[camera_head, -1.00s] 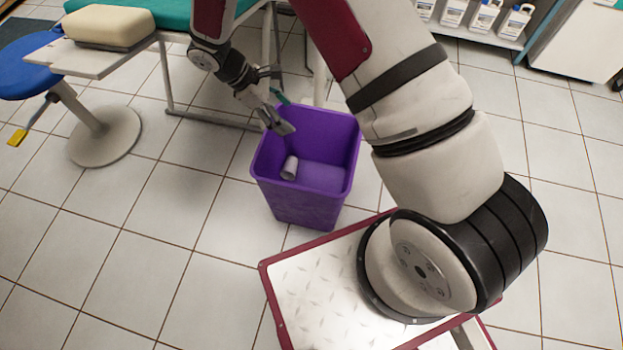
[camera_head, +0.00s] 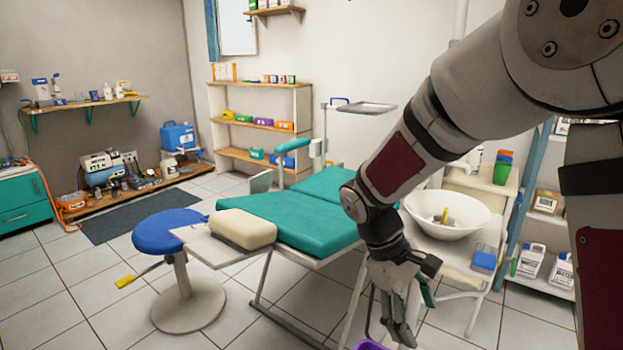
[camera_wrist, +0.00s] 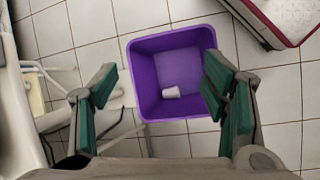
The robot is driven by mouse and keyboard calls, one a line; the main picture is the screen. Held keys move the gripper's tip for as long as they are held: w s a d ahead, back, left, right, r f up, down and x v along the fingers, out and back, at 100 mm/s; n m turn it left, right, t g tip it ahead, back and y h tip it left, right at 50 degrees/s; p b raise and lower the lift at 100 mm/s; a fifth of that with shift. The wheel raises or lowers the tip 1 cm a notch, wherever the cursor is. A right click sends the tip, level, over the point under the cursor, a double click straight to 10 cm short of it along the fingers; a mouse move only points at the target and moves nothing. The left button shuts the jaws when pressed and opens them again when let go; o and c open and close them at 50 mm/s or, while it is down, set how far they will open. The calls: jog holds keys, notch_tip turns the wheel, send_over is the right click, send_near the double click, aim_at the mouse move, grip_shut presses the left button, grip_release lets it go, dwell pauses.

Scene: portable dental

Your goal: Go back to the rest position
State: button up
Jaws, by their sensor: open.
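My gripper (camera_wrist: 158,100) is open and empty in the wrist view, its two green-padded fingers spread wide above a purple bin. The purple bin (camera_wrist: 146,52) stands on the tiled floor. A small white cup-like object (camera_wrist: 171,92) lies on its side inside it. In the head view my gripper (camera_head: 402,325) hangs pointing down beside the green dental chair, and only a sliver of the purple bin's rim (camera_head: 368,345) shows at the bottom edge.
A green reclining chair (camera_head: 285,218) and a blue stool (camera_head: 168,231) stand to the left of my arm. A white basin (camera_head: 470,222) on a stand is just right of my gripper. Shelves with bottles (camera_head: 545,265) stand at the right. The floor at lower left is clear.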

jog(key=s+d+r+m+t+y, duration=0.15)
jog(key=s+r+m, duration=0.35)
jog(key=s+r, duration=0.8)
jog(key=s+a+f+m+t+y, duration=0.1)
jog(key=s+f+m+y, duration=0.2)
jog(key=s, duration=1.2)
notch_tip(320, 180, up, 32)
jog(key=t+p, duration=0.4)
jog(key=p, duration=2.4)
jog(key=shift+d+f+p, duration=0.2)
jog(key=shift+d+p, duration=0.1)
